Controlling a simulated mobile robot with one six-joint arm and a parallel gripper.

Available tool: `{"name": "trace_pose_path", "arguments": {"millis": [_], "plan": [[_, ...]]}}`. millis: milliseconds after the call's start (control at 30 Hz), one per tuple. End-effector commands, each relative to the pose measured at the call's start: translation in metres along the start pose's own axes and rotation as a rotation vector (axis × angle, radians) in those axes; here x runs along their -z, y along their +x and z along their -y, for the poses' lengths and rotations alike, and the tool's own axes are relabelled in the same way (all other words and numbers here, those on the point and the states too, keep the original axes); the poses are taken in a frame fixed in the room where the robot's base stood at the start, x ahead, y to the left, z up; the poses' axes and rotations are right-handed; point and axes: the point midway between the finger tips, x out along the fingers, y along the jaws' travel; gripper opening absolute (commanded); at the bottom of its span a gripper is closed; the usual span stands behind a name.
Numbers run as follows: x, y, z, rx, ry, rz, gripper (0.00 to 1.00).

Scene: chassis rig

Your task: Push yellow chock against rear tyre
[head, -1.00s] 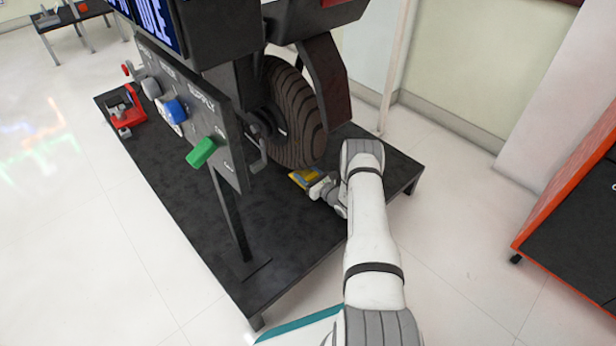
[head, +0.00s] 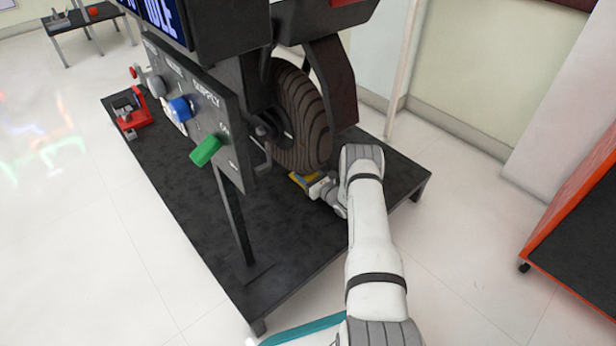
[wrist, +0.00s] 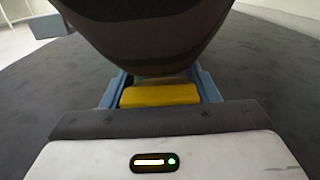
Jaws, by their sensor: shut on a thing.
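The yellow chock (head: 304,182) lies low on the black platform (head: 300,260), at the foot of the dark rear tyre (head: 303,120). In the wrist view the chock (wrist: 160,95) sits between the two blue-grey fingers of my gripper (wrist: 162,88), which is shut on it. The tyre (wrist: 150,35) bulges down just beyond and above the chock. The chock's far side is hidden under the tyre's curve, so I cannot tell whether they touch. In the head view my gripper (head: 314,184) reaches in from the right, close to the platform.
A control panel (head: 190,110) with grey, blue and green knobs stands on a post left of the tyre. A red device (head: 133,112) sits at the platform's far left. An orange-edged cabinet (head: 580,230) stands at the right. The platform's front is mostly clear.

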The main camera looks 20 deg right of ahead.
Motion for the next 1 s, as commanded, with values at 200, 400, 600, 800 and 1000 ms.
{"name": "trace_pose_path", "arguments": {"millis": [200, 400, 600, 800, 1000], "plan": [[-0.001, 0.007, 0.000, -0.001, -0.001, 0.003, 0.16], [-0.001, 0.013, 0.000, -0.002, -0.001, 0.002, 0.16], [-0.001, 0.019, 0.000, -0.002, -0.001, 0.002, 0.16], [-0.002, 0.022, 0.000, -0.001, -0.001, 0.003, 0.63], [-0.001, 0.021, 0.000, -0.001, 0.000, 0.001, 0.79]]}}
